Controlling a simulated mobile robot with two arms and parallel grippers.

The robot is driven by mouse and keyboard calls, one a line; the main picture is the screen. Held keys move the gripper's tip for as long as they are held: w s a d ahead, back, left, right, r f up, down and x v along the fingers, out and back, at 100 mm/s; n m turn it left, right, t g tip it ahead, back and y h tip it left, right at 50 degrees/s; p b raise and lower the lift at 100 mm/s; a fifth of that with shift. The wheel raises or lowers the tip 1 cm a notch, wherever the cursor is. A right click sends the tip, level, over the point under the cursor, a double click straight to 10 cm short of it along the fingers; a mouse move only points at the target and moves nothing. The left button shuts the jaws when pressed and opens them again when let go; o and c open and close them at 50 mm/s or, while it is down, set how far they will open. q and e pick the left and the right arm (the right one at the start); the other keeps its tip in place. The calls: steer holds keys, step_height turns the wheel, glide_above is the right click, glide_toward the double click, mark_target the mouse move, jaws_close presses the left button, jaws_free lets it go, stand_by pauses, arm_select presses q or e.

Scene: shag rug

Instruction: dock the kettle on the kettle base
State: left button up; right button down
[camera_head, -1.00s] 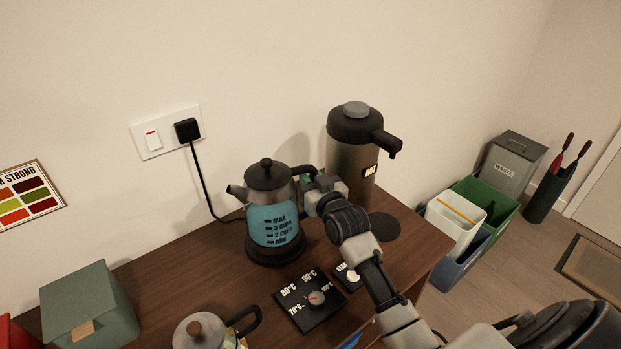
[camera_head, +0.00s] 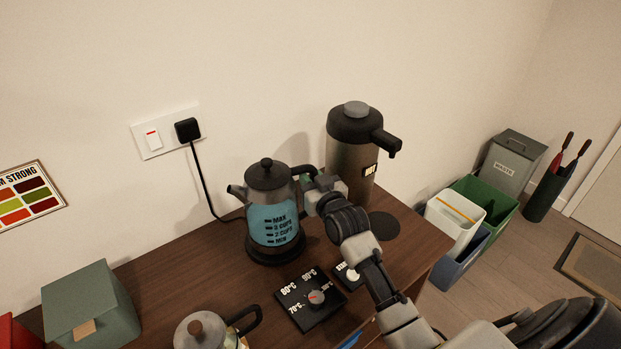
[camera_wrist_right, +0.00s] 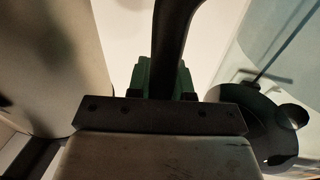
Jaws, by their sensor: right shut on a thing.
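The kettle (camera_head: 271,208) is dark-topped with a blue-tinted, marked body, and stands upright at the back of the wooden counter. Its black base (camera_head: 275,254) shows as a dark disc under it; whether the kettle is fully seated I cannot tell. My right gripper (camera_head: 312,186) is shut on the kettle's handle, on the right side of the kettle. In the right wrist view the dark handle (camera_wrist_right: 172,45) runs up from between the green finger pads (camera_wrist_right: 162,78). My left gripper is not in view.
A tall dispenser (camera_head: 352,150) stands close behind my right gripper. A temperature dial panel (camera_head: 309,299) lies in front of the kettle, with a small switch (camera_head: 350,275) beside it. A teapot (camera_head: 203,331) and green box (camera_head: 90,305) are at left. A cord (camera_head: 205,190) runs behind.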

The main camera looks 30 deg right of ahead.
steer(key=shift+f+b, duration=0.35)
steer(key=shift+b, duration=0.05)
stand_by(0.4)
steer(key=c, duration=1.3)
jaws_free()
steer(key=shift+s+f+p, duration=0.25)
steer(key=shift+s+p, duration=0.15)
steer(key=shift+s, duration=0.25)
steer(key=s+p, duration=0.4)
steer(key=s, duration=0.6)
steer(key=shift+a+p, duration=0.3)
steer(key=shift+p, duration=0.05)
